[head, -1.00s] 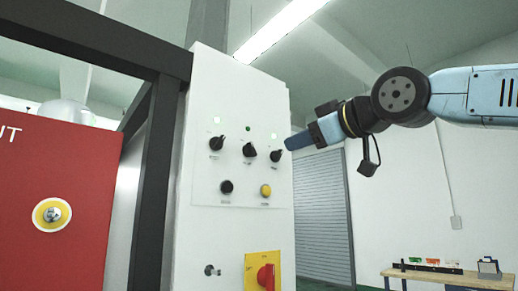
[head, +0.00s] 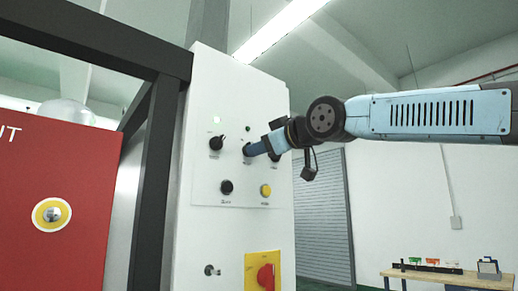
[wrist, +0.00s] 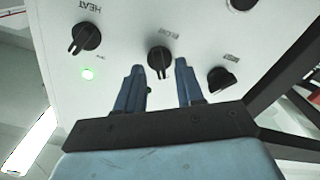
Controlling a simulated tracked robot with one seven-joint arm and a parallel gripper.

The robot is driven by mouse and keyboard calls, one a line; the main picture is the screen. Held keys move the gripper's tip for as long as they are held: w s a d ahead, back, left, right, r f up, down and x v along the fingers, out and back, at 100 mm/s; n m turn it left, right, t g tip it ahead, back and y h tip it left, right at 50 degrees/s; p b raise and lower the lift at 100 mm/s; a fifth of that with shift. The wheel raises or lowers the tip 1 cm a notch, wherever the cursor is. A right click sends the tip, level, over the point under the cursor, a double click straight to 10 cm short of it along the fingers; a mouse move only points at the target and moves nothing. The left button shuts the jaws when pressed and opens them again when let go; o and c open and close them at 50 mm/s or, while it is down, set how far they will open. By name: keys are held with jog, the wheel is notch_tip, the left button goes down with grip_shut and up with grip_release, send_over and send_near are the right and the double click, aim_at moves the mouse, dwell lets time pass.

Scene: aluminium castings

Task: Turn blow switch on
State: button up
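The blow switch is the middle black rotary knob (head: 247,149) in the upper row of the white control panel. In the wrist view, the blow knob (wrist: 160,60) shows under an upside-down BLOW label, its grip close to upright. The small lamp (head: 248,129) above it looks dark green and unlit. My gripper (head: 253,150) is at the knob in the head view. In the wrist view my gripper (wrist: 158,68) is open, with one blue finger on each side of the knob's grip. I cannot tell whether they touch it.
The HEAT knob (wrist: 86,37) has a lit green lamp (wrist: 88,74). Another knob (wrist: 222,79) is on the other side. Below are a black button (head: 226,187), a yellow button (head: 265,190) and a red switch (head: 265,277). A dark frame (head: 155,180) stands left of the panel.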

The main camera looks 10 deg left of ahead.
jog(key=shift+x, duration=0.9)
grip_shut()
jog(key=shift+d, duration=0.1)
